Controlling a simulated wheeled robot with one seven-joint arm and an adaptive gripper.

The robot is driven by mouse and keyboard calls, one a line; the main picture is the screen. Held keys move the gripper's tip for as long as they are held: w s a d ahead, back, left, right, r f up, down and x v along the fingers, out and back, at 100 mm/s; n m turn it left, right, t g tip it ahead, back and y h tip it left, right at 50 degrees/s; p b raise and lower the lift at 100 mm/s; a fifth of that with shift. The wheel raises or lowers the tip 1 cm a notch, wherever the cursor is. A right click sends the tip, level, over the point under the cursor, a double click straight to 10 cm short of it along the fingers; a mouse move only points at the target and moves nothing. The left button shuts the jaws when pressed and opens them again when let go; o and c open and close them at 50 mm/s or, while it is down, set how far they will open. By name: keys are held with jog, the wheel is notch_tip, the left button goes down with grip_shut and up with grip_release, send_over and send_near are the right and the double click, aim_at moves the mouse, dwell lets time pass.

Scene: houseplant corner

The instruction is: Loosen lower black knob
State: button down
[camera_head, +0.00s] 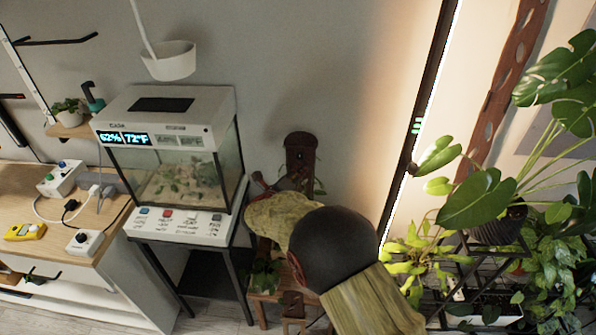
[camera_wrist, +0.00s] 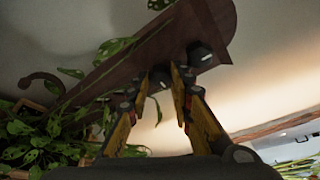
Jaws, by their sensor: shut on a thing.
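A dark brown wooden board (camera_wrist: 130,62) with two black knobs crosses the wrist view at a slant. One black knob (camera_wrist: 159,80), the lower of the two in that picture, sits between the fingertips of my gripper (camera_wrist: 160,78). The fingers are closed on it from both sides, and they hide part of it. The other black knob (camera_wrist: 200,55) is free, up and to the right, near the board's end.
A glass terrarium (camera_head: 185,170) on a black-legged stand is left of my arm. Leafy plants (camera_head: 485,205) crowd the right, and trailing leaves (camera_wrist: 40,140) hang close to the board in the wrist view. A wooden stool (camera_head: 262,290) stands below my arm.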

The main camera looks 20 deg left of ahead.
jog(key=n+t, duration=0.1)
jog(key=n, duration=0.1)
jog(key=n+t+h+b, duration=0.1)
jog(key=n, duration=0.1)
jog(key=shift+a+f+n, duration=0.15)
jog(key=shift+f+n, duration=0.15)
jog(key=shift+f, duration=0.05)
jog(key=n, duration=0.2)
jog(key=n+t+b, duration=0.1)
jog(key=n, duration=0.1)
jog(key=shift+f+t, duration=0.15)
jog(key=shift+t, duration=0.15)
jog(key=n+t+b, duration=0.1)
jog(key=n, duration=0.1)
jog(key=n+y+b, duration=0.1)
jog(key=n, duration=0.2)
jog(key=shift+f+t, duration=0.1)
jog(key=shift+t, duration=0.3)
jog(key=shift+d+n+t+y+b, duration=0.1)
jog(key=shift+n+t+y+b, duration=0.3)
jog(key=shift+n, duration=1)
jog(key=shift+d+n+t+y, duration=0.1)
jog(key=shift+n+y, duration=0.6)
jog(key=shift+n, duration=1)
jog(key=c, duration=1.6)
grip_release()
